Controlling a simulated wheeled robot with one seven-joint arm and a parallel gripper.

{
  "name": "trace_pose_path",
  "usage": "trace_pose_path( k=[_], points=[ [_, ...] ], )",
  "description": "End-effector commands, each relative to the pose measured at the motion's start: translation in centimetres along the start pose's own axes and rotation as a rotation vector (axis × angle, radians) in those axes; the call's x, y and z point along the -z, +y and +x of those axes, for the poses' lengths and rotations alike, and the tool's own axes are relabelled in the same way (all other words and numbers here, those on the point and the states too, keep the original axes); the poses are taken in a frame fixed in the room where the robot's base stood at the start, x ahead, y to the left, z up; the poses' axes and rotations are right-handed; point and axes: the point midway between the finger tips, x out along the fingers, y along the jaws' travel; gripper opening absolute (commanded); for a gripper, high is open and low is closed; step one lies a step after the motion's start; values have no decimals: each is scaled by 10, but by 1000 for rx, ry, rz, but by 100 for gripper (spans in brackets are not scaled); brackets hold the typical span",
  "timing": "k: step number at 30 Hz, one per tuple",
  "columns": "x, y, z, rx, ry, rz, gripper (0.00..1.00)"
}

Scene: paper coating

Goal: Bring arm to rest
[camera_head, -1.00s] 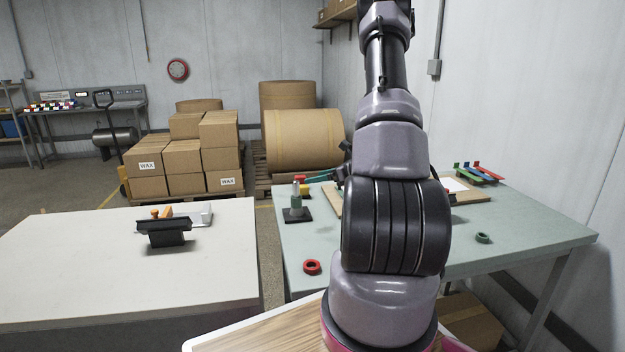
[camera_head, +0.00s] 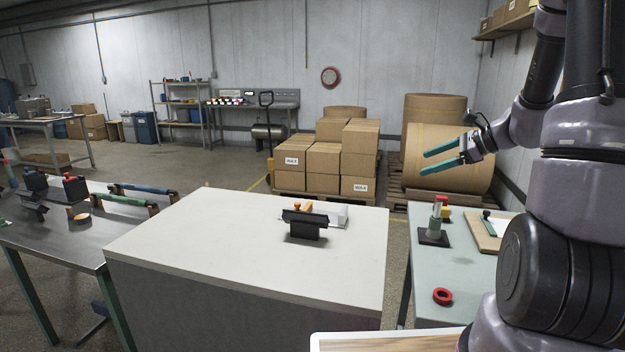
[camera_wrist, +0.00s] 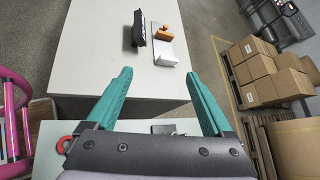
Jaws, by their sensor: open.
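My gripper (camera_head: 442,158) is raised at the right of the head view, its two teal fingers spread and pointing left. It is empty, in the air above the green-topped table (camera_head: 425,290), in front of the large brown paper rolls. The wrist view shows the open fingers (camera_wrist: 155,95) with nothing between them. Beyond their tips lies the white-topped table (camera_wrist: 85,60). My arm stands at the right of the head view and hides much of the green table.
A red ring (camera_head: 442,296), a small post on a black base (camera_head: 436,225) and a board (camera_head: 484,232) lie on the green table. Stacked boxes (camera_head: 322,160) stand behind. A metal table (camera_head: 60,245) with tools is at left.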

Motion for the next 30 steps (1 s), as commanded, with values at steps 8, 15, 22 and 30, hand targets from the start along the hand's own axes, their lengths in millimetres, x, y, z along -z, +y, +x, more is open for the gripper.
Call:
trace_pose_path(
  k=[8,15,22,30],
  points=[
    [-103,77,-34,-231,128,-544,86],
    [-146,133,-80,-344,290,-1020,86],
    [-166,163,-124,-366,462,-1411,86],
    [-172,171,-147,-358,558,-1585,86]
  ],
)
